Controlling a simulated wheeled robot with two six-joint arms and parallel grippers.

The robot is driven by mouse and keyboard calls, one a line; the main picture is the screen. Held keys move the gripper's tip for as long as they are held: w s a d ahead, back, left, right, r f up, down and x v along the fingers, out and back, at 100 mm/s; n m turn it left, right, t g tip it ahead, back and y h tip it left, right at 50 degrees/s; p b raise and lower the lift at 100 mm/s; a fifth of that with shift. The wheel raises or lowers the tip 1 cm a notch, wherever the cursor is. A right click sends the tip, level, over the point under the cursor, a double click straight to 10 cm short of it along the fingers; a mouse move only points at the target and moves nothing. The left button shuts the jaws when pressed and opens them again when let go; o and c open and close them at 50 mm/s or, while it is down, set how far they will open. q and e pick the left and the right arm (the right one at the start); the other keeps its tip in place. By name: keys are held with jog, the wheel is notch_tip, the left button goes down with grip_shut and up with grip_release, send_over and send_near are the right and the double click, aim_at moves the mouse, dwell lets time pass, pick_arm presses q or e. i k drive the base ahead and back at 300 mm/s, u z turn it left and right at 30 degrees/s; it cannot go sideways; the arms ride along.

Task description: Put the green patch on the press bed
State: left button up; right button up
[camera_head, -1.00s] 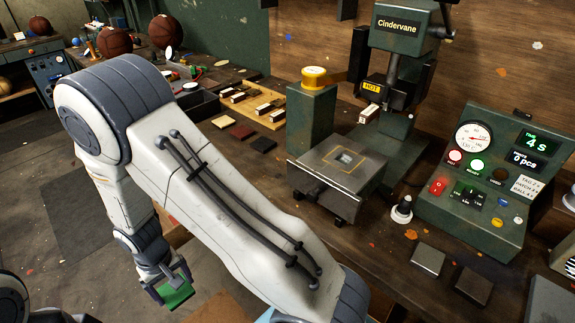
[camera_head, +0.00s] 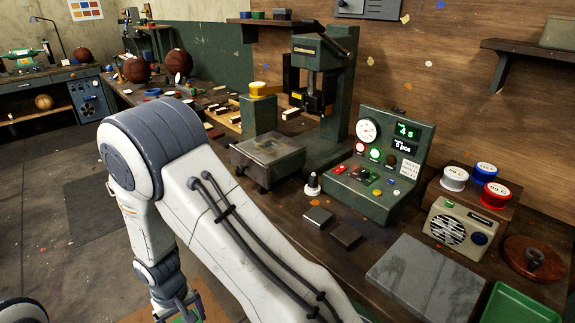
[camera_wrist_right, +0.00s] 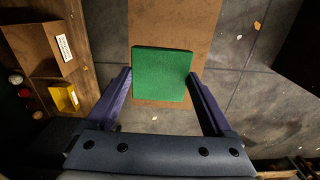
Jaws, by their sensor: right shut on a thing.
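The green patch (camera_wrist_right: 162,75) is a flat square between the fingers of my right gripper (camera_wrist_right: 160,88) in the right wrist view. In the head view my right gripper (camera_head: 180,308) hangs low at the bottom edge, with only a sliver of green showing by it. It is shut on the patch, off the bench and over the floor area. The press bed (camera_head: 262,160) is a grey metal plate with a faint square marking, at the front of the green press (camera_head: 322,85). The gripper is well below and left of the bed. My left gripper is not in view.
A control box (camera_head: 375,165) stands right of the press. A radio (camera_head: 457,228), a grey slab (camera_head: 425,278) and a green tray (camera_head: 520,305) are further right. A brown board (camera_wrist_right: 205,20) lies below the patch.

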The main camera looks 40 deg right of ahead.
aim_at(271, 146)
jog(key=k, duration=0.1)
jog(key=u, duration=1.1)
jog(key=i, duration=2.05)
jog(key=z, duration=2.75)
jog(key=i, duration=0.1)
jog(key=z, duration=0.2)
